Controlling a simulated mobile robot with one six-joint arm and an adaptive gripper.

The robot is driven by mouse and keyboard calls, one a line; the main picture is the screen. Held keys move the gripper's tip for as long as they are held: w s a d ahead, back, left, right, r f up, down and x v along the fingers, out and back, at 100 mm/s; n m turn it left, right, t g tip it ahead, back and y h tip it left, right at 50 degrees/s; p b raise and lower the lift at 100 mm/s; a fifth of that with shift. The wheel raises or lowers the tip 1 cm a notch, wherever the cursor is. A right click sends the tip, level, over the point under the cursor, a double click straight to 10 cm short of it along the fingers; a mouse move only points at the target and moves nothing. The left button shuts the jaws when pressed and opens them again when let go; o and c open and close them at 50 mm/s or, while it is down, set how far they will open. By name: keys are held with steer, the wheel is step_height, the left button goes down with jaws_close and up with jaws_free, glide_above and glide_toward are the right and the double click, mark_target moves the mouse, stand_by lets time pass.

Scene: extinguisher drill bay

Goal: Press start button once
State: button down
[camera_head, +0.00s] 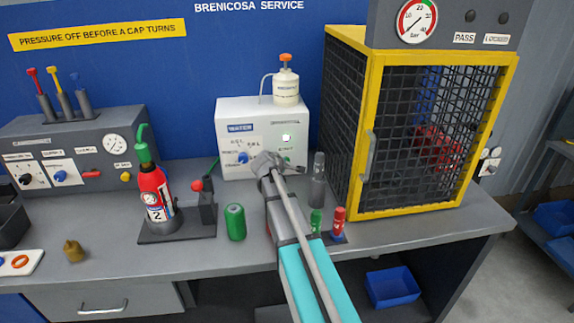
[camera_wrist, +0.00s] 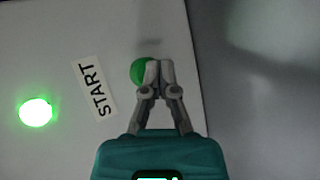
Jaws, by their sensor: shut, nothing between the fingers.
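The white control box (camera_head: 231,108) stands on the bench against the blue wall. Its green start button (camera_wrist: 138,71) shows in the wrist view beside the START label (camera_wrist: 94,88), partly hidden behind my fingertips. My gripper (camera_wrist: 159,66) is shut and empty, with its tips overlapping the button's right side in the picture. I cannot tell whether they touch it. In the head view my gripper (camera_head: 304,169) is at the lower right of the box's front. A green lamp is lit on the box, seen in the wrist view (camera_wrist: 35,112) and in the head view (camera_head: 287,138).
A yellow-framed mesh cage (camera_head: 369,140) stands close on the right. A red extinguisher (camera_head: 154,192) in a stand and a green cylinder (camera_head: 235,222) are left of my arm. A grey bottle (camera_head: 318,183) and small red and green cylinders are just right of it.

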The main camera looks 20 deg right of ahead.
steer(key=shift+s+a, duration=0.25)
steer(key=shift+s, duration=0.7)
steer(key=shift+s+a, duration=0.3)
steer(key=shift+s, duration=0.7)
steer(key=shift+s+a, duration=0.25)
steer(key=shift+s, duration=0.7)
steer(key=shift+r, duration=0.1)
